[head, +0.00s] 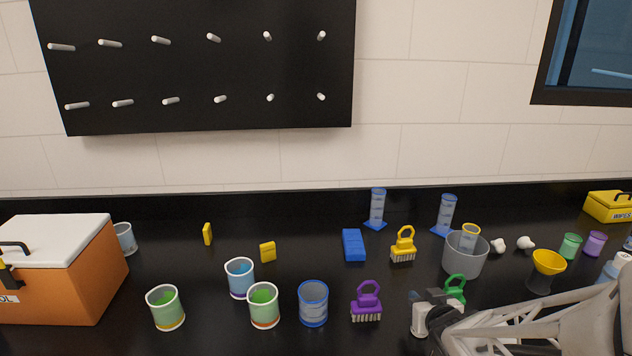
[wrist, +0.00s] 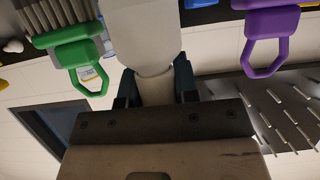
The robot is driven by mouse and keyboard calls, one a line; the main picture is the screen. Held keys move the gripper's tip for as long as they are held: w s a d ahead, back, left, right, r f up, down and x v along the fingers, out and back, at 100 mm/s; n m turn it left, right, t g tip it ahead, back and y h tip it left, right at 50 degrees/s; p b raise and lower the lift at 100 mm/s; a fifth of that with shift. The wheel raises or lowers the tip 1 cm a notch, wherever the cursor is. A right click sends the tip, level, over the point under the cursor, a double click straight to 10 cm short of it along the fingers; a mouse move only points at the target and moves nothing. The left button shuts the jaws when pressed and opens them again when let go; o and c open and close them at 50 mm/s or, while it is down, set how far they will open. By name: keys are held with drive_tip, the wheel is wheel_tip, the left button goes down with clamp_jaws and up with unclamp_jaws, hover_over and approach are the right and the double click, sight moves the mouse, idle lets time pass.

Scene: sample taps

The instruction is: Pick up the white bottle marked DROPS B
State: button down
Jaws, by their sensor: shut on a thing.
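My gripper (wrist: 155,88) is shut on a white bottle (wrist: 145,35). The two dark fingers sit on either side of its narrower neck, and the wider body extends beyond them. In the head view my gripper (head: 436,300) is at the front right of the black counter, with the white bottle (head: 419,318) at its fingers. No marking can be read on the bottle in either view, so I cannot confirm DROPS B. Whether its base touches the counter cannot be told.
A green brush (head: 455,284) is close behind my gripper, and a purple brush (head: 367,302) stands to its left. A grey bucket (head: 465,262) and a black-and-yellow cup (head: 546,268) stand behind. A blue cup (head: 313,304) is further left.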

wheel_tip(320, 180, up, 10)
drive_tip(key=shift+f, duration=0.2)
idle(0.3)
drive_tip(key=shift+w, duration=0.15)
idle(0.5)
